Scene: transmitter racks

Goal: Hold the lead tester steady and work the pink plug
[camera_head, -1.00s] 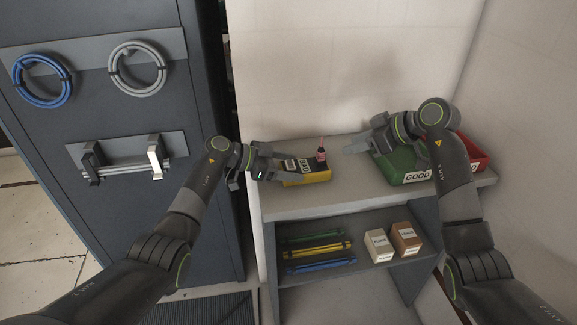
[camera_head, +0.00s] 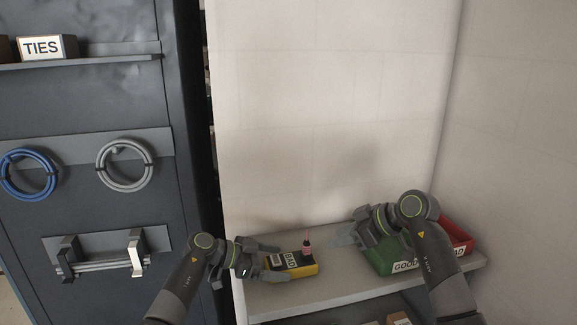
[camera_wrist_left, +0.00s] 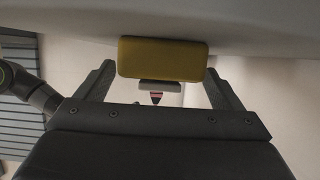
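The lead tester (camera_head: 303,270) is a yellow box with a dark, labelled top, near the left end of the counter. My left gripper (camera_head: 271,262) has one finger on each side of the tester's left end. In the left wrist view the tester's yellow end (camera_wrist_left: 163,58) fills the space between the fingertips. My right gripper (camera_head: 342,241) is right of the plug, apart from it; its finger gap is unclear.
A green bin (camera_head: 385,262) marked GOOD and a red bin (camera_head: 458,236) stand right of the tester, partly behind my right arm. The counter (camera_head: 330,291) is clear in front. A wall is behind; a dark cabinet (camera_head: 90,205) with coiled leads stands left.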

